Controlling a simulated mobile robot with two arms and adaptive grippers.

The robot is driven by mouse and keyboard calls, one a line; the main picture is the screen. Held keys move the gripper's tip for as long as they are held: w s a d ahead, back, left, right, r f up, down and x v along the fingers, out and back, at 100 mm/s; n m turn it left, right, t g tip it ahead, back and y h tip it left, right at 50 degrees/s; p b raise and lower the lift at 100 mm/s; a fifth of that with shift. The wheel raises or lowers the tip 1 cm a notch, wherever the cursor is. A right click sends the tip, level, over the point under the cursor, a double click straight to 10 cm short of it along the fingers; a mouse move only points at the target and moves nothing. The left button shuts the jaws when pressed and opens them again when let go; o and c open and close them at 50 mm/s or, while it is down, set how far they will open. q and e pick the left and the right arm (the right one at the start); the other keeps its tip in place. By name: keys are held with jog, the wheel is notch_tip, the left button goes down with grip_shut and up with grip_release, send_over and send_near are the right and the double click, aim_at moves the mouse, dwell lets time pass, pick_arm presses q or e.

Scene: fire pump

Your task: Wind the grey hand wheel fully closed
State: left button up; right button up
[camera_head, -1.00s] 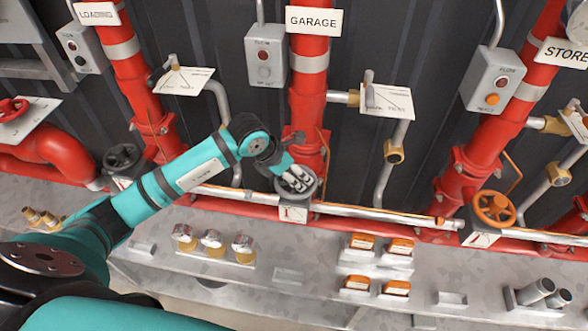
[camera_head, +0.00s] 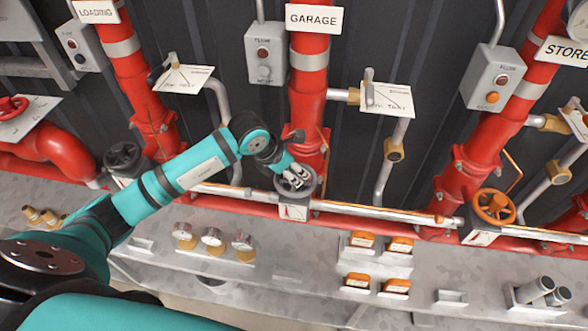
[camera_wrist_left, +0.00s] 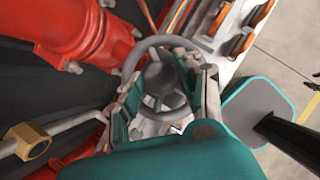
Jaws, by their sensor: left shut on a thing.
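The grey hand wheel (camera_head: 294,181) sits on the horizontal pipe below the GARAGE riser (camera_head: 309,90), above a small white plate with a red mark (camera_head: 293,211). My left gripper (camera_head: 297,175) is at the wheel, shut on it. In the left wrist view, the grey wheel (camera_wrist_left: 140,54) shows its curved rim and dark hub, and the fingers of my left gripper (camera_wrist_left: 165,90) lie on both sides of it. The fingers hide part of the rim. My right gripper is not in view.
A black hand wheel (camera_head: 122,158) stands to the left and an orange hand wheel (camera_head: 494,207) to the right. Several gauges (camera_head: 213,238) and orange boxes (camera_head: 397,286) stand on the grey shelf below. A valve with a brass fitting (camera_head: 393,150) is right of the riser.

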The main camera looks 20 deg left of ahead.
pick_arm(q)
grip_shut()
jog(key=shift+f+m+b, duration=0.1)
jog(key=shift+m+b, duration=0.2)
jog(key=shift+b, duration=0.1)
jog(key=m+g+h+b, duration=0.1)
jog(key=m+b, duration=0.1)
jog(key=m, duration=0.1)
jog(key=m+g+h+b, duration=0.1)
jog(key=m+b, duration=0.1)
jog(key=b, duration=0.1)
jog(key=shift+w+a+m, duration=0.1)
jog(key=shift+w+m, duration=0.1)
jog(key=shift+m, duration=0.2)
jog(key=shift+m+g+b, duration=0.4)
jog(key=shift+m+b, duration=0.2)
jog(key=shift+m, duration=0.1)
jog(key=shift+h, duration=0.3)
